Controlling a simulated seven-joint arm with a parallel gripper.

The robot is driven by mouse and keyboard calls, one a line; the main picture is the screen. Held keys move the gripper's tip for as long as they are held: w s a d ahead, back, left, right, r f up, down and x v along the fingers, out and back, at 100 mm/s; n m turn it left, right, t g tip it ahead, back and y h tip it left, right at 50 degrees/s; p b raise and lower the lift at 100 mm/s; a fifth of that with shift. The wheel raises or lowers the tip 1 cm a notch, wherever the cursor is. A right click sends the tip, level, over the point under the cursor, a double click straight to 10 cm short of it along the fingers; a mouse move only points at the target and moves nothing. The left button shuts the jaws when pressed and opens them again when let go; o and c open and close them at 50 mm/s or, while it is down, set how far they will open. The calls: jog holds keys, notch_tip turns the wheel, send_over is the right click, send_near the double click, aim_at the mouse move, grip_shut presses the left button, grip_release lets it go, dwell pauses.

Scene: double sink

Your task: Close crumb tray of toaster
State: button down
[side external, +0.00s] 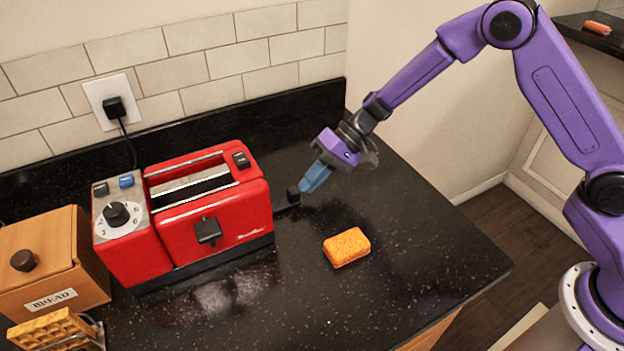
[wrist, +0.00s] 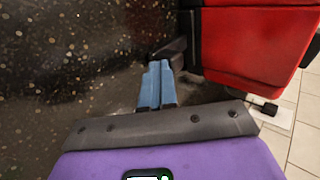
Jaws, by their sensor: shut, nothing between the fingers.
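The red toaster (side external: 205,205) stands upright on the dark counter at the left of the side view. Its red side fills the upper right of the wrist view (wrist: 250,45). The crumb tray's black end (side external: 293,195) sticks out low at the toaster's right side. It also shows in the wrist view (wrist: 173,50), in front of my fingertips. My gripper (side external: 304,188) has blue fingers, shut together and empty, pointing down toward the toaster. The fingertips (wrist: 156,66) are at the tray's end, touching or very close; I cannot tell which. The rest of the tray is hidden.
A wooden bread box (side external: 50,262) and waffles in a rack (side external: 50,330) stand at the left. A wall plug (side external: 114,108) is behind. The counter's right side is clear.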

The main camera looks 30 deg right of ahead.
jog(key=d, duration=0.4)
jog(key=shift+d, duration=0.1)
jog(key=v, duration=1)
jog(key=s+d+r+n+g+h, duration=0.1)
jog(key=s+d+r+n+h, duration=0.2)
jog(key=s, duration=1)
jog(key=s+r+n+g+h, duration=0.15)
jog(key=s+n+h, duration=0.35)
jog(key=s, duration=0.8)
jog(key=s+d+n+t+h, duration=0.1)
jog(key=s+d+n+t, duration=0.1)
jog(key=s+d+n, duration=0.2)
jog(key=s+d, duration=0.2)
jog(key=d, duration=0.1)
jog(key=shift+d+f+n+t, duration=0.15)
jog(key=shift+d+n+t, duration=0.15)
jog(key=shift+d+t, duration=0.05)
